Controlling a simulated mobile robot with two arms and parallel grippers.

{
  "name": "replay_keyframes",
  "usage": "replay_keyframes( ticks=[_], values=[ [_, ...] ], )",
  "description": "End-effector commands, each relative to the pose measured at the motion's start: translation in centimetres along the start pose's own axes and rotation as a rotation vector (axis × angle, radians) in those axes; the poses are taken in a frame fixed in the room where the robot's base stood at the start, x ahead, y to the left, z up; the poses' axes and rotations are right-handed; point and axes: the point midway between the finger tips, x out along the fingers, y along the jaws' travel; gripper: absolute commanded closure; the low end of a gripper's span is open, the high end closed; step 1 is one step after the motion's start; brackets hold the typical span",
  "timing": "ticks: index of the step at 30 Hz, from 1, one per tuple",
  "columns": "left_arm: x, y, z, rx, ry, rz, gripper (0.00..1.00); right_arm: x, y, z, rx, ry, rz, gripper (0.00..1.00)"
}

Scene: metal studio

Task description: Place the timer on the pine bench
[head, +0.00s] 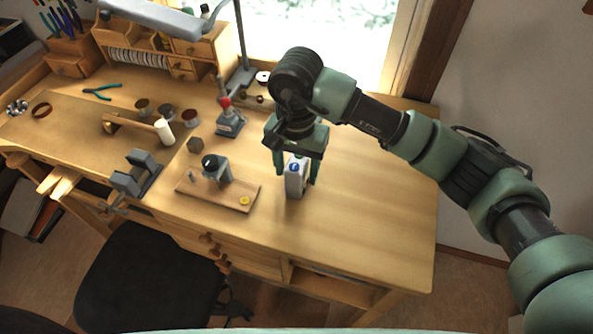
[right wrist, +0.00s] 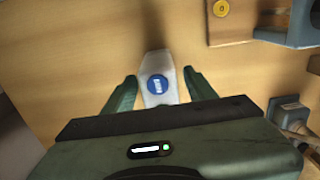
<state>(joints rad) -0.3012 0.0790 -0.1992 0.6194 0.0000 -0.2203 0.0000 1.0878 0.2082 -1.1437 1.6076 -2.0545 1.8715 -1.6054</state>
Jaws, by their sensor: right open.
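The timer (head: 295,181) is a small pale grey-white box with a round blue mark. It appears to stand upright on the pine bench (head: 375,225), right of the small wooden board. My right gripper (head: 298,174) reaches down over it, open, with one finger on each side. In the right wrist view the timer (right wrist: 158,68) shows between the open fingers of the gripper (right wrist: 158,88), with gaps visible beside it. Its lower end is hidden behind the gripper body. My left gripper is not in view.
A wooden board (head: 190,188) with a grey device and yellow disc lies left of the timer. A red-knobbed tool (head: 229,122) and a lamp (head: 150,16) stand further back. A grey vise (head: 137,172) sits at the front left. The bench's right side is clear.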

Motion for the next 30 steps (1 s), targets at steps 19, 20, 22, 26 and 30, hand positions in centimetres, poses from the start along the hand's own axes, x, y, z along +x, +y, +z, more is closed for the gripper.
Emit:
replay_keyframes(
  ticks=[19,20,22,26,30],
  values=[
    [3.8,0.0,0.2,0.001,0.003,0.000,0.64,-10.7,0.0,0.0,0.000,0.001,0.000,0.44],
    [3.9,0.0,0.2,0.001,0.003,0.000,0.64,-10.8,0.0,0.0,0.000,0.001,0.000,0.44],
    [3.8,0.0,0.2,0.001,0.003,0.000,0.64,-10.9,0.0,0.0,0.000,0.001,0.000,0.44],
    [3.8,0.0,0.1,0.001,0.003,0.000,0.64,-10.9,0.0,0.0,0.000,0.000,0.000,0.44],
    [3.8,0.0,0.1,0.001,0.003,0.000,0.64,-10.9,0.0,0.1,-0.001,0.000,0.000,0.44]
  ],
)
